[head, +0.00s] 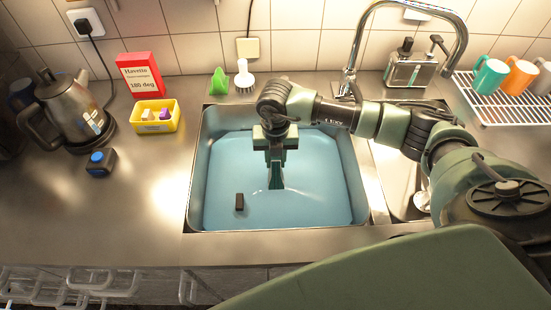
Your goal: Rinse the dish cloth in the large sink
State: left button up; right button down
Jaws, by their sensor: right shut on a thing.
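The large sink (196,185) is in the middle of the head view, filled with bluish water (315,190). My right gripper (276,184) points straight down over the middle of the sink, with its fingertips at or in the water. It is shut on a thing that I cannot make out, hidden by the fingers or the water. No dish cloth shows clearly anywhere. A small dark brown block (239,202) is in the sink, left of the gripper and apart from it. My left gripper is not in view.
A tap (352,52) stands behind the sink, with a smaller basin (395,185) at right. A white brush (244,77) and green scraper (219,82) stand behind. A kettle (72,108), yellow tub (155,116) and red box (141,75) are at left; mugs (490,76) at right.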

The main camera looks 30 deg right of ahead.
jog(key=shift+s+f+b, duration=0.1)
jog(key=shift+f+b, duration=0.3)
jog(key=shift+f, duration=0.05)
dwell(1.3)
jog(key=shift+r+p, duration=2.4)
jog(key=shift+r, duration=1.2)
